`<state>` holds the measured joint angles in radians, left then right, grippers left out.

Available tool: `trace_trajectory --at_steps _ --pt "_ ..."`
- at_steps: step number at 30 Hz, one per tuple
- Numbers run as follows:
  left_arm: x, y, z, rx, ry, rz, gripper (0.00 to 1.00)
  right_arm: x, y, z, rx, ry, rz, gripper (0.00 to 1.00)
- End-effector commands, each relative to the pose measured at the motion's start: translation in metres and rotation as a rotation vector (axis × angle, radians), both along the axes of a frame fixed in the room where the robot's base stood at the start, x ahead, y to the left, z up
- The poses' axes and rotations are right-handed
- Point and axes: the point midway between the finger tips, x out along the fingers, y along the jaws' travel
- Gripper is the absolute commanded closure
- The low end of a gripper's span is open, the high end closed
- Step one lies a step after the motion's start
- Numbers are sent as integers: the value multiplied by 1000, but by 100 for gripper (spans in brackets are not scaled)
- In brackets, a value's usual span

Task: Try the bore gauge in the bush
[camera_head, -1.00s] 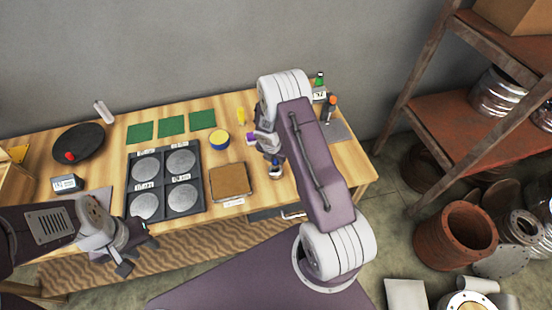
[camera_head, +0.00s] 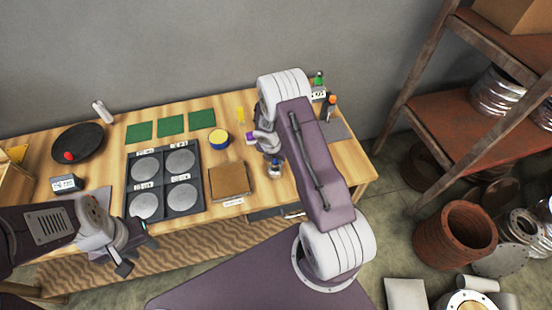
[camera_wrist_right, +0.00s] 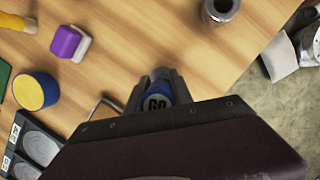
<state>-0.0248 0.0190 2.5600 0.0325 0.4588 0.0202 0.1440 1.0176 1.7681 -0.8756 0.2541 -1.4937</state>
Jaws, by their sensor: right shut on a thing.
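The bore gauge (camera_wrist_right: 157,100), a blue handle marked GO, is between the jaws of my right gripper (camera_wrist_right: 158,88) in the right wrist view. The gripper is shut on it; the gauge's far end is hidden. In the head view the blue gauge (camera_head: 275,172) shows small below the right wrist, over the bench's right part. A metal hollow cylinder (camera_wrist_right: 220,10), which looks like the bush, stands apart from the gauge at the top of the right wrist view. I cannot make it out in the head view. My left gripper (camera_head: 137,248) looks open and empty near the bench's front edge.
A purple-topped block (camera_wrist_right: 70,43) and a yellow-and-blue tin (camera_wrist_right: 36,91) stand near the right gripper. A thin bent metal rod (camera_wrist_right: 104,104) shows beside it. A black tray (camera_head: 153,222) with round discs and a brown pad (camera_head: 230,180) lie left. Bottles stand back right.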

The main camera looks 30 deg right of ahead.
Motion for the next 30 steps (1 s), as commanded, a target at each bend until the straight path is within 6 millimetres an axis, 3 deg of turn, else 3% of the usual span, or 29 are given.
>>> trace_trajectory --at_steps 30 --pt "0 0 6 0 0 0 64 1 2 3 0 0 -1 100"
